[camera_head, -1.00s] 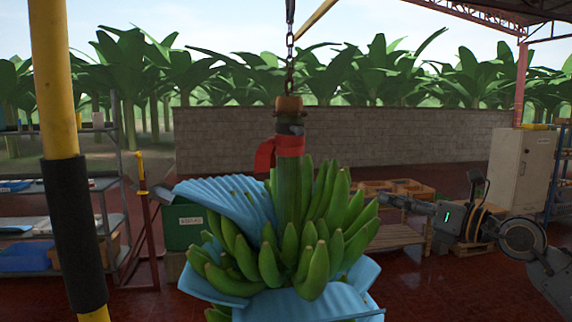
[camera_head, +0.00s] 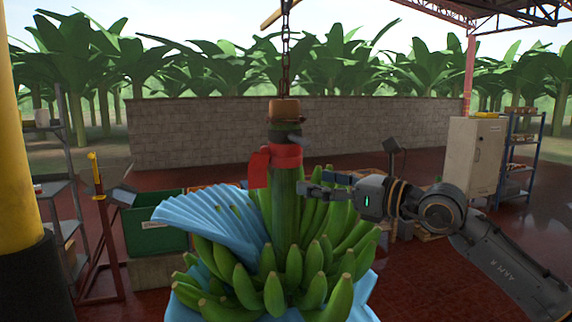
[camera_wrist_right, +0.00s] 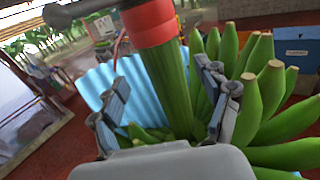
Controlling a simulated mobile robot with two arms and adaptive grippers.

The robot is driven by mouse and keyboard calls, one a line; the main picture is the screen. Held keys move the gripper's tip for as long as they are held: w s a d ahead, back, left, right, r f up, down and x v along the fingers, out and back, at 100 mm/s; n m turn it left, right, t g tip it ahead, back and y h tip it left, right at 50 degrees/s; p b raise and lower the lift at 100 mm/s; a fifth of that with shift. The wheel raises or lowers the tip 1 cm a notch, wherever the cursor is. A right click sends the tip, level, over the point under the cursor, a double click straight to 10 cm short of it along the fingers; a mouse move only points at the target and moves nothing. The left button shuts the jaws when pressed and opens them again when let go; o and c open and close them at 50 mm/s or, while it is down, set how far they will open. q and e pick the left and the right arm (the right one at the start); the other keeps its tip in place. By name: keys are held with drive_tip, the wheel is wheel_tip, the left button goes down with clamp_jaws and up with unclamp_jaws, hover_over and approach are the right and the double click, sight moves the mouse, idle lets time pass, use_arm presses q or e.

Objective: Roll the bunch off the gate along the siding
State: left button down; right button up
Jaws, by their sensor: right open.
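The green banana bunch (camera_head: 270,275) hangs upright by its stem from a chain (camera_head: 285,60), with a brown collar (camera_head: 284,110) at the stem top. A red ribbon (camera_head: 261,166) is tied around the stem, and blue wrap (camera_head: 205,215) hangs around the fruit. My right gripper (camera_head: 310,188) comes in from the right, just beside the stem below the ribbon. In the right wrist view the open fingers (camera_wrist_right: 165,105) stand on both sides of the green stem (camera_wrist_right: 172,90); I cannot tell whether they touch it. My left gripper is not in view.
A yellow post with a black sleeve (camera_head: 22,150) stands close at the left. Behind are a green bin (camera_head: 155,222), a red stand with a yellow top (camera_head: 97,200), a block wall (camera_head: 200,135) and a pale cabinet (camera_head: 472,158). Red floor is open at the right.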

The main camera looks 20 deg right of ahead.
sight(297, 178)
drive_tip(key=p+x, duration=0.1)
drive_tip(key=x, duration=0.3)
drive_tip(key=shift+w+a+r+p, duration=0.15)
drive_tip(key=shift+w+r+p, duration=0.1)
drive_tip(key=shift+p, duration=0.1)
drive_tip(key=p+x, duration=0.1)
drive_tip(key=x, duration=0.2)
drive_tip(key=shift+w+a+f, duration=0.1)
drive_tip(key=shift+a+f, duration=0.05)
drive_tip(key=shift+f, duration=0.05)
drive_tip(key=shift+w+a+f+p, duration=0.1)
drive_tip(key=shift+w+p, duration=0.15)
drive_tip(key=shift+p, duration=0.1)
drive_tip(key=shift+c, duration=0.5)
drive_tip(key=c, duration=0.7)
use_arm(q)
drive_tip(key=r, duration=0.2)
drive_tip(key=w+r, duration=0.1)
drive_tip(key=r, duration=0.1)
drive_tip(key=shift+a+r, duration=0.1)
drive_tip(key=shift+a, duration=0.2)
use_arm(e)
clamp_jaws()
